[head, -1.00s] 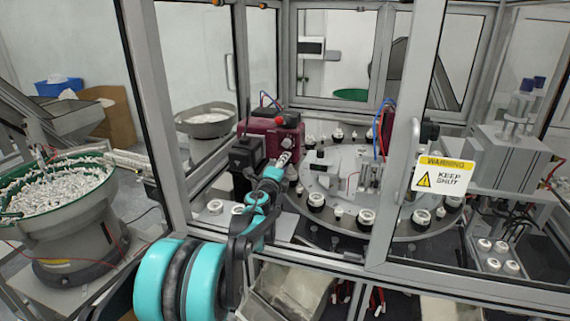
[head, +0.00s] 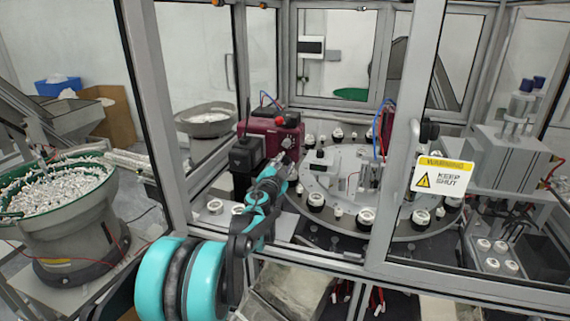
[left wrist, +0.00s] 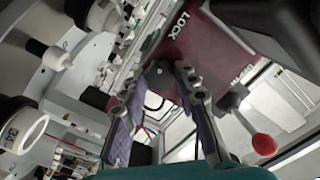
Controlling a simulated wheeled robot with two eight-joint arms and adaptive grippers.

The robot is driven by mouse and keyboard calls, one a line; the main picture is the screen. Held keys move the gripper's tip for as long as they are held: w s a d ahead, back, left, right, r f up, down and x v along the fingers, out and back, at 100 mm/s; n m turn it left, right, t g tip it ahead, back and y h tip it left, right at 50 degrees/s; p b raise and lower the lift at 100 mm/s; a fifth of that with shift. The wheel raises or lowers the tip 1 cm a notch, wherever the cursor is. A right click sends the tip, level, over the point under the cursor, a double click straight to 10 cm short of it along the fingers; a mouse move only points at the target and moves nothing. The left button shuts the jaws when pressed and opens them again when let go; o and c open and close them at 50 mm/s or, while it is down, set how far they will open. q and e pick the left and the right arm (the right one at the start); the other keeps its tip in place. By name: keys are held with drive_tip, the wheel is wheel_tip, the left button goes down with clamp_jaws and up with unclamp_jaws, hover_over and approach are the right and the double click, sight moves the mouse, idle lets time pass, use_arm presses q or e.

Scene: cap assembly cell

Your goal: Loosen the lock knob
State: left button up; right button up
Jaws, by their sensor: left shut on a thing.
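The maroon housing (head: 262,127) stands inside the cell, left of the round dial. It also fills the top of the left wrist view (left wrist: 188,38), where it bears the word LOCK. The dark lock knob (left wrist: 158,73) shows at the housing's lower edge, between the fingertips. My left gripper (left wrist: 160,82) is shut on this knob, with one finger on each side. In the head view, my left gripper (head: 284,164) reaches to the front of the housing and hides most of the knob. My right gripper is in neither view.
A lever with a red ball (left wrist: 264,144) sticks out beside my fingers. The round dial (head: 338,217) with several black and white fixtures lies close to the right. A cell post (head: 155,110) and the door with a warning sign (head: 442,175) flank my arm's opening.

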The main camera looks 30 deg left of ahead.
use_arm(q)
drive_tip(key=shift+f+n, duration=0.1)
drive_tip(key=shift+n, duration=1.1)
drive_tip(key=o, duration=1.2)
drive_tip(key=shift+c, duration=0.2)
drive_tip(key=shift+s, duration=0.1)
drive_tip(key=v, duration=1.2)
drive_tip(key=shift+a, duration=0.1)
